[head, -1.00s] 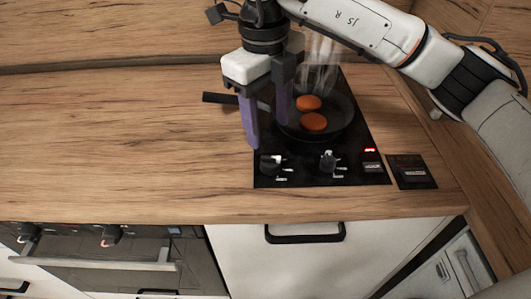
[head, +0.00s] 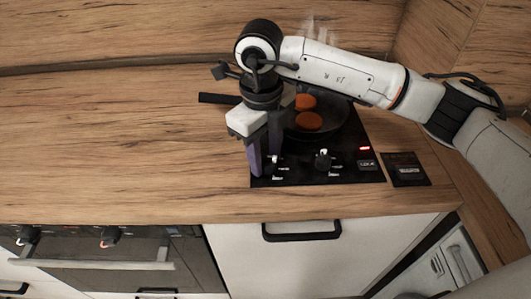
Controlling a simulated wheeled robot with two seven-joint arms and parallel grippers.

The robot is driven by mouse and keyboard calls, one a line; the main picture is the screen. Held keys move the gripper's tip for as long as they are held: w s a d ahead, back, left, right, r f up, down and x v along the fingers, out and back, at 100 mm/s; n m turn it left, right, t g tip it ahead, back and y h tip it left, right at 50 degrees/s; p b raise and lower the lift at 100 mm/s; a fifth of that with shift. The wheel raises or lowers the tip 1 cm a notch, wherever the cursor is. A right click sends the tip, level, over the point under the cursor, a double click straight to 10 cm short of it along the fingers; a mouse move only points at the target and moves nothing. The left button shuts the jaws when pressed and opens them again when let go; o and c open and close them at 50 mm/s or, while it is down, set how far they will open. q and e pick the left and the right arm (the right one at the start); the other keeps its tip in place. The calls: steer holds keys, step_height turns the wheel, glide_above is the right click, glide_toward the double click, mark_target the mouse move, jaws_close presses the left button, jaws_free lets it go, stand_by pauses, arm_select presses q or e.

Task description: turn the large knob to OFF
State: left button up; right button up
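The black cooktop (head: 345,173) has two dark knobs along its front edge. The left knob (head: 278,161), apparently the larger one, is partly hidden by my gripper. The smaller-looking right knob (head: 322,159) stands clear. My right gripper (head: 266,162) points down at the left knob, its purple-grey fingers apart. One finger is to the knob's left and the other seems just behind it; I cannot tell whether they touch it. The knob's pointer and markings are too small to read. My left gripper is not in view.
A dark pan (head: 330,133) with two orange-brown patties (head: 309,121) sits on the cooktop behind the knobs, steam rising. A red indicator (head: 365,148) glows at right. A small black panel (head: 405,169) lies beside the cooktop. The wooden counter (head: 120,140) is clear at left.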

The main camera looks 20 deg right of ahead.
steer(key=c, duration=0.6)
steer(key=shift+o, duration=0.2)
